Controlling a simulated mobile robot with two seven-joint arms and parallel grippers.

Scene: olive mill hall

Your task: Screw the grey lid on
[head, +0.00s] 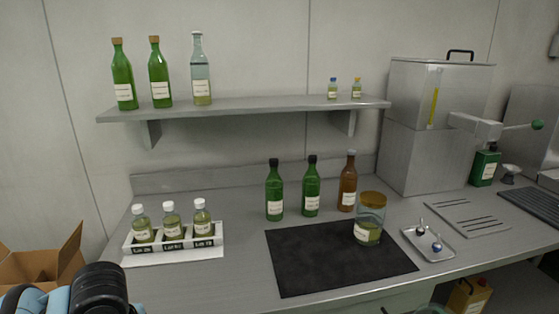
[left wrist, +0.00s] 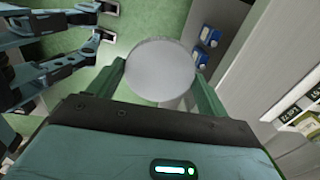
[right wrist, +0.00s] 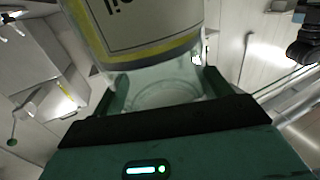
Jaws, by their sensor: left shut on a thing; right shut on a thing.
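The grey lid (left wrist: 160,70) is a flat round disc between the two fingers of my left gripper (left wrist: 163,88) in the left wrist view, its broad face towards the camera. My right gripper (right wrist: 160,92) is shut on a clear glass jar (right wrist: 165,80) in the right wrist view. The jar has a pale label with yellow bands and upside-down writing; its round glass end lies between the fingers. No wrist view shows lid and jar together. In the head view both grippers are out of the picture; only part of my left arm shows at bottom left.
On the bench, a black mat (head: 310,260) holds a jar with a brownish lid (head: 370,217). A rack of small bottles (head: 205,241) stands left, a small tray (head: 428,243) right. Three bottles stand behind the mat. A cardboard box (head: 45,262) is at far left.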

